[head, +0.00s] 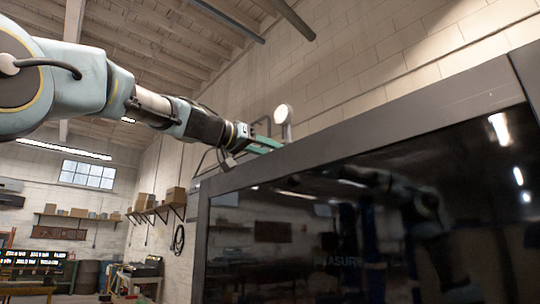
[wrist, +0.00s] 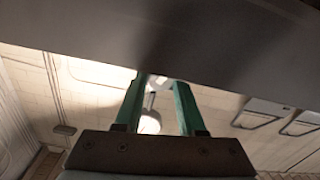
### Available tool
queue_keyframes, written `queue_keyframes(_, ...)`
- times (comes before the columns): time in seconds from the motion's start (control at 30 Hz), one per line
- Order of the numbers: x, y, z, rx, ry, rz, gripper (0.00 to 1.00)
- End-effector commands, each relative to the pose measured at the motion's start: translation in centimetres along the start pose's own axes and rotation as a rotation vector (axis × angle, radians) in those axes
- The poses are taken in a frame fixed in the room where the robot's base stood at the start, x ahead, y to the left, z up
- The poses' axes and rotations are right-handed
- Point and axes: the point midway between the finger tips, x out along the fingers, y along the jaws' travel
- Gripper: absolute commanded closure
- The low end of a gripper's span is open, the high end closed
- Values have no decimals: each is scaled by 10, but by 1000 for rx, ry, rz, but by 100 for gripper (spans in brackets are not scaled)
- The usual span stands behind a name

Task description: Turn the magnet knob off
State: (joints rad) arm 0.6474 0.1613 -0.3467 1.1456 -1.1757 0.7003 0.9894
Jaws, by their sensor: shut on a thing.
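My gripper (head: 268,146) reaches to the top edge of a large dark-framed machine. Its two green fingers also show in the wrist view (wrist: 158,82), with a gap between them. A pale round-headed thing on a thin stem (head: 283,114) stands up just behind the fingertips; its round head also shows between the fingers in the wrist view (wrist: 150,122). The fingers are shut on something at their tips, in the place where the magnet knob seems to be. The knob itself is not clearly visible in either view.
The machine's dark frame (head: 350,140) and glossy front panel (head: 360,230) fill the lower right. In the wrist view a dark grey surface (wrist: 90,40) lies close across the top. A block wall stands behind. Shelves with boxes (head: 165,208) are far off at left.

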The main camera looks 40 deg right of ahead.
Motion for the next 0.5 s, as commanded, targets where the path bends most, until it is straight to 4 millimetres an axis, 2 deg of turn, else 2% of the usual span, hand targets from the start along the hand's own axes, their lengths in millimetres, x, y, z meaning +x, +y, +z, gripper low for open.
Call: queue_keyframes(0.5,0,-2,0,-366,1,-1,100)
